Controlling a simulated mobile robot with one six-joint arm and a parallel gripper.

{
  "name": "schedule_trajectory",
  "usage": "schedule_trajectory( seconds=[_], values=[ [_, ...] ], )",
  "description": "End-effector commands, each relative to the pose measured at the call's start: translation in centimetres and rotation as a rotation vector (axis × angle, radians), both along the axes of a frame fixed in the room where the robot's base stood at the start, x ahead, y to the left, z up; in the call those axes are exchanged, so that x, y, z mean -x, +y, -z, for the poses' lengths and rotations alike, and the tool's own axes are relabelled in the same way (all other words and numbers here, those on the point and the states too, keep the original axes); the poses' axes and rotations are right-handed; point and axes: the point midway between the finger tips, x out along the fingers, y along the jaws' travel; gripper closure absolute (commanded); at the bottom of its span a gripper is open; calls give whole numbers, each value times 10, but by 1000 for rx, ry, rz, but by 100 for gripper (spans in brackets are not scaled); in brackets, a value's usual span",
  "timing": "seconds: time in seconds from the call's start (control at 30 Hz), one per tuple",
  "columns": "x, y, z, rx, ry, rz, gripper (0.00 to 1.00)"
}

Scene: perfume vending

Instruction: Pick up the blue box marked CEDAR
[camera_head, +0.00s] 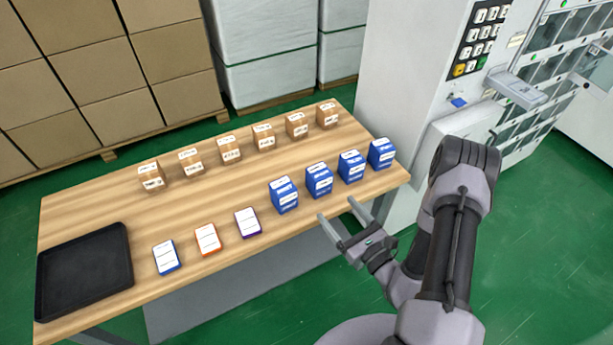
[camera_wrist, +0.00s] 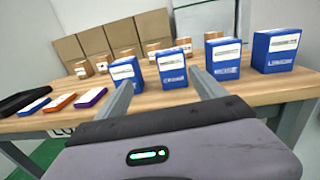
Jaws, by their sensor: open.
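Several blue boxes stand in a row on the right part of the wooden table. The second from the left (camera_head: 319,181) has lettering in the wrist view (camera_wrist: 173,70) that looks like CEDAR, though it is small and blurred. It stands upright with a white label strip on its front. My gripper (camera_head: 338,209) is open and empty, in front of the row near the table's front edge. In the wrist view its fingers (camera_wrist: 160,78) point at the boxes, with the CEDAR-looking box between the fingertips and beyond them.
Blue boxes flank it closely: one on the left (camera_head: 284,195), others on the right (camera_head: 351,166). Brown boxes (camera_head: 230,149) line the back. Three flat packs, blue (camera_head: 166,257), orange (camera_head: 207,239) and purple (camera_head: 248,223), and a black tray (camera_head: 84,271) lie left. A vending machine (camera_head: 415,80) stands right.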

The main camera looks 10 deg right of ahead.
Motion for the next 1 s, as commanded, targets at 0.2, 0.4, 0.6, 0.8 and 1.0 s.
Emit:
schedule_trajectory(
  seconds=[0.2, 0.4, 0.6, 0.8, 1.0],
  values=[
    [-31, 5, 16, 4, 18, 43, 20],
    [-80, 22, 14, 1, 17, 42, 20],
    [-108, 30, 14, -2, 20, 45, 20],
    [-140, 36, 15, 0, 16, 43, 20],
    [-164, 43, 13, -2, 21, 44, 20]
  ],
)
